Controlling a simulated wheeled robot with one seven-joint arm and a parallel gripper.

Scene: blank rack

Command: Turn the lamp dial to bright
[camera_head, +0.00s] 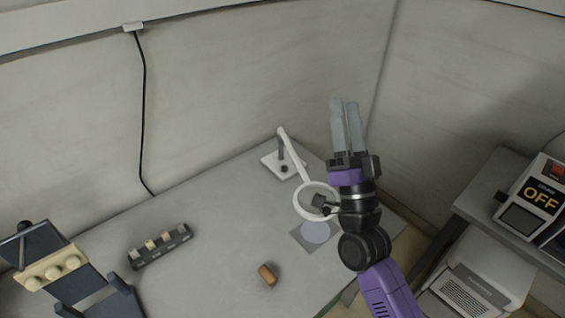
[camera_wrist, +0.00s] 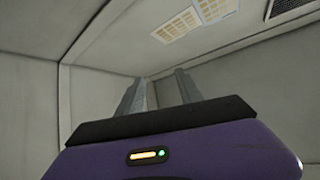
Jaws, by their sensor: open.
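A white ring lamp (camera_head: 291,147) stands on the table near the back wall, with a thin arm rising from a flat white base (camera_head: 270,162). A small dark knob (camera_head: 284,169) on that base looks like the dial; its setting is too small to read. The lamp's ring head (camera_head: 301,207) hangs over the table, partly behind my arm. My gripper (camera_head: 345,101) is raised to the right of the lamp, pointing up, apart from lamp and dial. In the wrist view its fingers (camera_wrist: 160,80) stand apart with nothing between them.
A pale disc (camera_head: 316,232) on a grey mat lies below the ring. A brown object (camera_head: 267,275) lies on the grey table (camera_head: 215,240). A dark strip with several blocks (camera_head: 160,246) and a rack (camera_head: 60,270) stand left. A machine marked OFF (camera_head: 540,197) stands right.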

